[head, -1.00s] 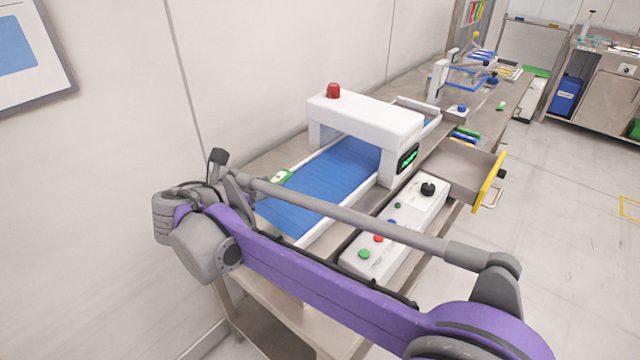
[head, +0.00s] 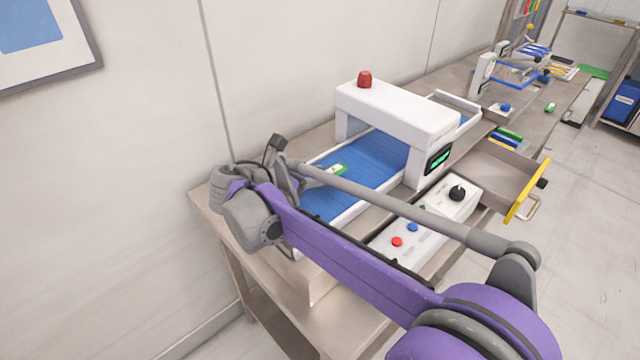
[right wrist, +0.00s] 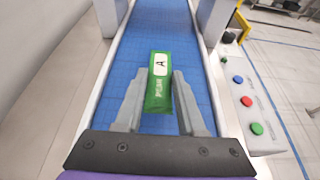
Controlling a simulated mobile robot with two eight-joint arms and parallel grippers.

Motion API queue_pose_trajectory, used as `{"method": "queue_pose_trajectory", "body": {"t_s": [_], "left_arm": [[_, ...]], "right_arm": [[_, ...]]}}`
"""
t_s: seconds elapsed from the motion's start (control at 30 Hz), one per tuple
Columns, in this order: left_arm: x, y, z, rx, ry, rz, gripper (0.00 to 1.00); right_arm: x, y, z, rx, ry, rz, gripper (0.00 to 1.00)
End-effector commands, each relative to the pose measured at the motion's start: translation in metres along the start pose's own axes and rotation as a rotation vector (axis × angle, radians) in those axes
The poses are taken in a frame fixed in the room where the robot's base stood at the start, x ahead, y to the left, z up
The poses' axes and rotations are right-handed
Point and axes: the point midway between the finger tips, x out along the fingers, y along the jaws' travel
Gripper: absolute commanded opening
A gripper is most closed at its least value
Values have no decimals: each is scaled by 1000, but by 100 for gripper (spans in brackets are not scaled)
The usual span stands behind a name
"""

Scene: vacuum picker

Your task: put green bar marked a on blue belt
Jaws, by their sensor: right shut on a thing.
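The green bar marked A (right wrist: 159,92) has a white label and lies between the fingers of my right gripper (right wrist: 160,78) in the right wrist view. My right gripper is shut on it. The blue belt (right wrist: 128,48) spreads below and around the bar. In the head view the bar (head: 339,169) shows over the near part of the blue belt (head: 380,156), and my right arm hides part of the belt. I cannot tell whether the bar touches the belt or is just above it. My left gripper is not in view.
A white scanner arch (head: 400,108) with a red lamp (head: 365,79) spans the belt. A control box with buttons (head: 397,241) and a black knob stands beside it. An open drawer (head: 500,172) with a yellow front juts out at the right. The belt has white side rails.

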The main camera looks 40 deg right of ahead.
Motion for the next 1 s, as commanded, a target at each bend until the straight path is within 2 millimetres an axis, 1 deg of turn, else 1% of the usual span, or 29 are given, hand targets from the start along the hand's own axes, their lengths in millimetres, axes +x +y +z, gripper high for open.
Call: {"method": "queue_pose_trajectory", "body": {"t_s": [0.03,0.1,0.2,0.5,0.53,0.6,0.7,1.0], "left_arm": [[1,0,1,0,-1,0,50],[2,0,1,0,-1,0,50],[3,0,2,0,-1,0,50],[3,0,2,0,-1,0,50],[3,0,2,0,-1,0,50],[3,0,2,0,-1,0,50],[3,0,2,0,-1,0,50],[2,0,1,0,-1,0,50]], "right_arm": [[4,0,-8,0,0,0,0],[7,0,-17,0,0,0,0],[10,0,-24,0,0,0,0],[11,0,-26,0,0,0,0],[11,0,-26,0,0,0,40],[11,0,-26,0,0,0,53],[11,0,-26,0,0,0,69],[10,0,-24,0,0,0,69]]}}
